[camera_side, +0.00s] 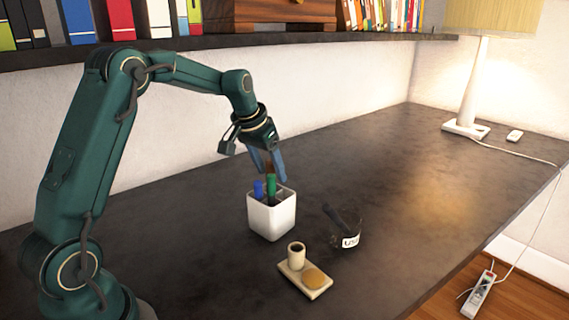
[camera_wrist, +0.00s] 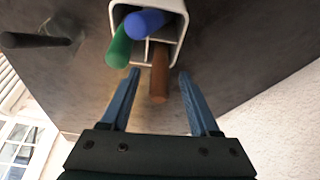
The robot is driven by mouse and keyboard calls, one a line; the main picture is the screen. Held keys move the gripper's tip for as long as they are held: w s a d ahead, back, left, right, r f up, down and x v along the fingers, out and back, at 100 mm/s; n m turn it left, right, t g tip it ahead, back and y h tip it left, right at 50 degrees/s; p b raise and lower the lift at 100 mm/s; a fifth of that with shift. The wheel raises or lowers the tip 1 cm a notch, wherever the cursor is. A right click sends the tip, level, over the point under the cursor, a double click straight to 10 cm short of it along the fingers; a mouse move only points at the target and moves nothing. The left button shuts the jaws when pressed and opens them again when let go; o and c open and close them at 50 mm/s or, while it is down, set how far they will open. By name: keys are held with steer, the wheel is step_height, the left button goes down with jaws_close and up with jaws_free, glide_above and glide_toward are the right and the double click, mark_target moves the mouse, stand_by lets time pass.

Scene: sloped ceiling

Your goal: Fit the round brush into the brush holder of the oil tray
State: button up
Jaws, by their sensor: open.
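A brown wooden-looking handle (camera_wrist: 159,75), probably the round brush, stands in a white divided cup (camera_side: 271,218) with a green marker and a blue marker. Its lower end is hidden inside the cup, which also shows in the wrist view (camera_wrist: 181,30). My gripper (camera_wrist: 159,73) is open above the cup, its blue fingers on either side of the brown handle with gaps at both sides. In the side view my gripper (camera_side: 269,174) points down at the cup. The beige oil tray (camera_side: 312,293) lies in front, with a round upright brush holder (camera_side: 296,256) and an orange-yellow disc (camera_side: 315,277).
The green marker (camera_side: 271,186) and blue marker (camera_side: 258,190) stand close to the handle. A lamp (camera_side: 472,90) is far back.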

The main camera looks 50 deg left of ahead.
steer(key=shift+w+f, duration=0.1)
steer(key=shift+f, duration=0.25)
jaws_close()
steer(key=shift+r, duration=0.2)
